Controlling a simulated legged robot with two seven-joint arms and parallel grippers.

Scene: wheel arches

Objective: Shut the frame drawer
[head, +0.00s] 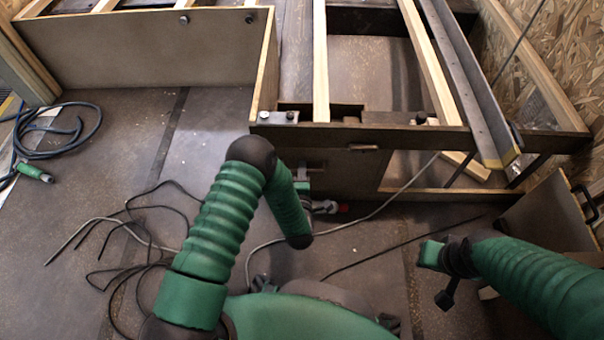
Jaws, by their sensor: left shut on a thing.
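The frame drawer's brown front panel (345,178) appears to be the one below the dark wooden beam, in the middle of the head view. I cannot tell for sure how far out it stands. My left gripper (312,187) is at the left part of this panel, partly hidden behind my green forearm. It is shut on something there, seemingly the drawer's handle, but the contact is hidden. My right gripper (440,275) is at the lower right, over the floor and apart from the drawer.
Wooden slats and a metal rail (470,85) run back above the beam (380,137). A panel with a black handle (585,205) stands at the right. Loose cables (150,240) lie on the floor, and a coiled hose (75,130) lies at the left.

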